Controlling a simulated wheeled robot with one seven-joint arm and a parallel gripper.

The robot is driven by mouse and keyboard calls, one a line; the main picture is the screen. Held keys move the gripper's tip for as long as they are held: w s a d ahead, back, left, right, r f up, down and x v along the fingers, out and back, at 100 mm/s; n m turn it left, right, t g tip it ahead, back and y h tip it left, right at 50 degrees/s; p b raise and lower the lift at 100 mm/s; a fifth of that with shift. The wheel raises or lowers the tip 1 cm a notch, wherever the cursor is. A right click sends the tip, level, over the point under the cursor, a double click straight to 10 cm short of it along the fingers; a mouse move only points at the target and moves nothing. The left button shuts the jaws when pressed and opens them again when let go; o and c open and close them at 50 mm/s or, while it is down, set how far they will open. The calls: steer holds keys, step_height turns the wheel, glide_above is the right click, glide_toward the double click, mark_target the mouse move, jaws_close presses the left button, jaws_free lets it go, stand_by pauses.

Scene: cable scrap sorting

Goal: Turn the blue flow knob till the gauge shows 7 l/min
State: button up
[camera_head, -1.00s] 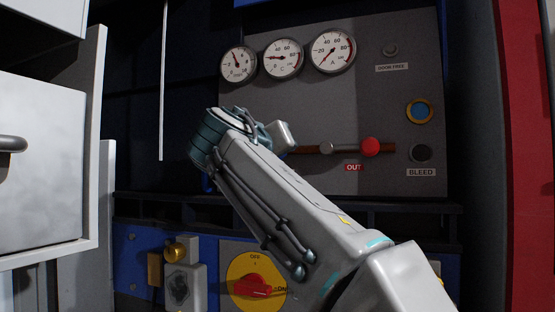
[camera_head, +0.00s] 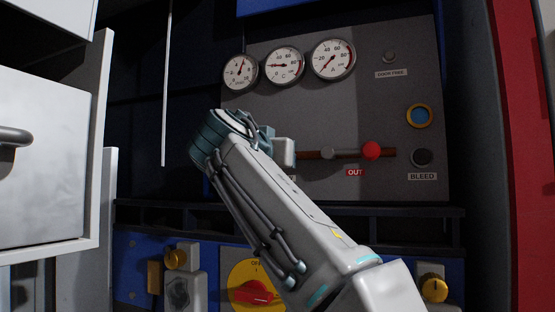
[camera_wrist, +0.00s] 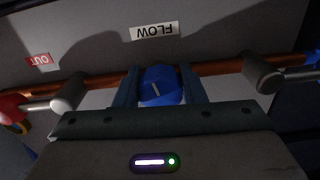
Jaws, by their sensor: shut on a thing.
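The blue flow knob (camera_wrist: 158,90) shows in the wrist view under an upside-down FLOW label (camera_wrist: 154,31), on a copper pipe. A pale mark on the knob is tilted slightly. My gripper (camera_wrist: 159,70) is shut on the knob, one finger on each side. In the head view the knob is hidden behind my arm. The flow gauge (camera_head: 240,72) is the leftmost of three round gauges. Its needle points up and a little right; the small scale is too blurred for an exact reading.
A red-knobbed lever marked OUT (camera_head: 372,150) sits right of my gripper, with a BLEED button (camera_head: 421,156) beyond it. Below are a yellow-backed red rotary switch (camera_head: 256,292) and brass knobs (camera_head: 433,288). A white drawer (camera_head: 45,165) stands close on the left.

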steer(key=o, duration=1)
steer(key=v, duration=1.4)
steer(key=shift+w, duration=0.1)
